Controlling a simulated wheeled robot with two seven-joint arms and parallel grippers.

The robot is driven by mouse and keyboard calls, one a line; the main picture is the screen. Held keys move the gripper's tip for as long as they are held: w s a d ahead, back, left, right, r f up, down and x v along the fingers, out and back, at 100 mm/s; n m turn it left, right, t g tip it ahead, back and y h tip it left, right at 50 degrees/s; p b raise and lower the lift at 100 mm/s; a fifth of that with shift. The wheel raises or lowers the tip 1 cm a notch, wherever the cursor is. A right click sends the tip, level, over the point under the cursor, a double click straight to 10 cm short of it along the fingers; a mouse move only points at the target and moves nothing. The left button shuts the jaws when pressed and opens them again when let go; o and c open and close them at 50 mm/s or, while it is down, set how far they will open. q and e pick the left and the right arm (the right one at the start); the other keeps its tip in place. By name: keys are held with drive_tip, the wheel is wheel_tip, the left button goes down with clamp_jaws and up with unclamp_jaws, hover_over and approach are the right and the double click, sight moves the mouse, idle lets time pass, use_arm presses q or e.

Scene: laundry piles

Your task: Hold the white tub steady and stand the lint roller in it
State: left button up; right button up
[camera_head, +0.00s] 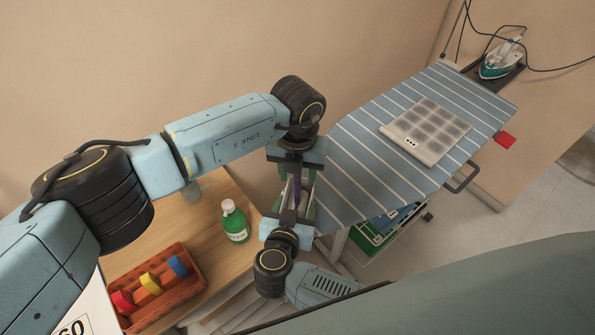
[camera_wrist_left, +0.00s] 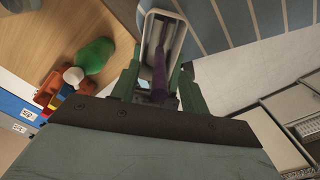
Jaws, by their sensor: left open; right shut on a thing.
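The white tub (camera_wrist_left: 182,38) shows in the left wrist view as a narrow pale-rimmed container just beyond my left fingers. The purple lint roller (camera_head: 298,190) is between my two grippers. In the left wrist view the roller (camera_wrist_left: 159,72) runs between my left fingers, with its far end at the tub's opening; its depth inside is unclear. My left gripper (camera_head: 297,184) is open around the roller, pointing down from above. My right gripper (camera_head: 291,213) comes from below and is shut on the tub, its grip mostly hidden.
A striped ironing board (camera_head: 360,150) lies right, with a grey pad (camera_head: 425,131) on it and an iron (camera_head: 500,60) at its far end. A green bottle (camera_head: 235,222) and an orange crate (camera_head: 165,300) stand on the wooden table (camera_head: 185,225) at left.

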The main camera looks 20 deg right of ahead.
use_arm(q)
drive_tip(key=shift+r, duration=3.5)
use_arm(e)
drive_tip(key=o, duration=1.1)
drive_tip(key=shift+c, duration=0.2)
